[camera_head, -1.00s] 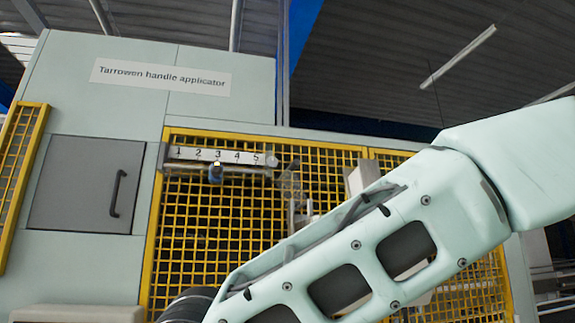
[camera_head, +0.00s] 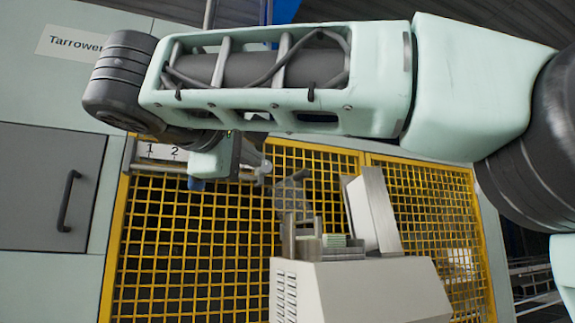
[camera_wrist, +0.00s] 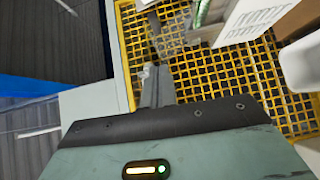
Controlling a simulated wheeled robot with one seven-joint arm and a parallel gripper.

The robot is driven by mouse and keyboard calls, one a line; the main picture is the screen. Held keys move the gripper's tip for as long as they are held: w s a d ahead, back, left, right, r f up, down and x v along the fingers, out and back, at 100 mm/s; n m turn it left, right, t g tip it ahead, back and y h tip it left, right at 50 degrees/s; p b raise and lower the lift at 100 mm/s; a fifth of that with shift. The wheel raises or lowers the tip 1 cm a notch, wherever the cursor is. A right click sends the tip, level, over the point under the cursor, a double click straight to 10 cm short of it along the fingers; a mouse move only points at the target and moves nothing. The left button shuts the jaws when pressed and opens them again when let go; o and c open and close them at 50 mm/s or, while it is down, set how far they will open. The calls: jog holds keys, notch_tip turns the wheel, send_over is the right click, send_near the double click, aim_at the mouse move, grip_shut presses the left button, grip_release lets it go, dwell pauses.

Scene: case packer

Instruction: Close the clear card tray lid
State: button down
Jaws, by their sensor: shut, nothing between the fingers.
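The card tray (camera_head: 330,243) sits on top of the cream machine body and holds a greenish stack of cards. A smoky see-through plate (camera_head: 293,191), which looks like the tray's lid, stands raised and tilted above the tray's left end. My gripper (camera_head: 262,170) is up and left of the plate in the head view, apart from the tray as far as I can tell. In the wrist view my gripper (camera_wrist: 157,85) is shut and empty, pointing towards the yellow mesh. The tray (camera_wrist: 205,14) shows at the top edge there, partly cut off.
The cream machine body (camera_head: 360,290) has a slanted grey panel (camera_head: 372,212) right of the tray. Yellow mesh guarding (camera_head: 190,240) stands behind. A numbered rail (camera_head: 160,152) is partly hidden by my arm. A grey door with a handle (camera_head: 65,200) is at left.

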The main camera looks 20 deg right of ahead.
aim_at(296, 175)
jog(key=w+d+p, duration=0.1)
jog(key=d, duration=0.1)
jog(key=w+d+p, duration=0.1)
jog(key=d, duration=0.2)
jog(key=w+d+p, duration=0.2)
jog(key=shift+d, duration=0.15)
jog(key=shift+w+d+f, duration=0.15)
jog(key=shift+d, duration=0.3)
